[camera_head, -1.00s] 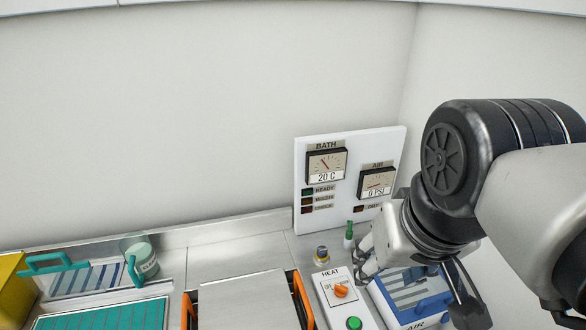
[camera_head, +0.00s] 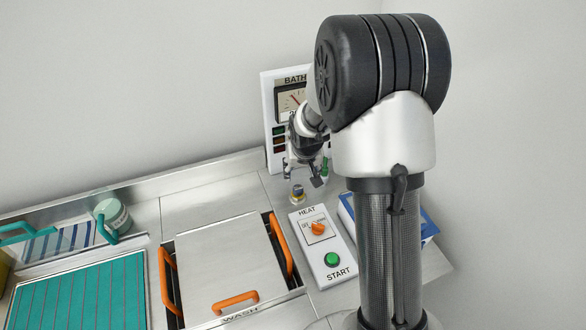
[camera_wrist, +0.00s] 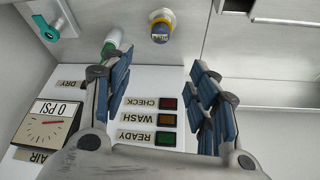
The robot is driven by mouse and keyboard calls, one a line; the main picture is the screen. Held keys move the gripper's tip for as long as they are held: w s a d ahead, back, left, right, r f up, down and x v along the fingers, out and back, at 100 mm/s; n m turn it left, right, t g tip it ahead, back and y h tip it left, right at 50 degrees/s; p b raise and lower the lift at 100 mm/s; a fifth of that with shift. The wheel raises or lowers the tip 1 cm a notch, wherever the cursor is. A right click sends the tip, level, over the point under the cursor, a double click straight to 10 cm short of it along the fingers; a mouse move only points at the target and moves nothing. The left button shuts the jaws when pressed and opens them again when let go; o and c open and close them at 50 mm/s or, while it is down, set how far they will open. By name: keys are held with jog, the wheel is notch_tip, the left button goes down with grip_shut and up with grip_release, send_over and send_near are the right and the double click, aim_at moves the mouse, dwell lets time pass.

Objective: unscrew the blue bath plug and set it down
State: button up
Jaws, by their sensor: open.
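My gripper (camera_head: 304,177) is open and empty, just above the plug in the head view. In the wrist view my gripper (camera_wrist: 161,64) has its two fingers spread wide, apart from the plug. My arm hides part of the gauge panel.
The gauge panel (camera_wrist: 165,120) is close behind. The HEAT box (camera_head: 322,246), the WASH lid (camera_head: 225,265) with orange handles and a blue-edged tray (camera_head: 428,226) are nearby.

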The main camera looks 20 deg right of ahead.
aim_at(298, 188)
jog(key=b+x, duration=0.4)
jog(key=x, duration=1.2)
jog(key=shift+f, duration=0.45)
jog(key=shift+c, duration=0.5)
jog(key=c, duration=1.1)
jog(key=shift+o, duration=0.2)
jog(key=shift+r+p, duration=0.3)
jog(key=shift+p, duration=0.95)
jog(key=shift+n+p, duration=0.3)
jog(key=shift+p, duration=0.35)
jog(key=shift+p, duration=0.7)
jog(key=shift+w+d+f+b, duration=0.15)
jog(key=shift+f+b, duration=0.2)
jog(key=shift+b, duration=0.45)
jog(key=shift+f+n+b, duration=0.2)
jog(key=shift+n+b, duration=0.1)
jog(key=shift+b, duration=0.5)
jog(key=shift+r+y+b, duration=0.25)
jog(key=shift+y+b, duration=0.05)
jog(key=shift+b, duration=0.4)
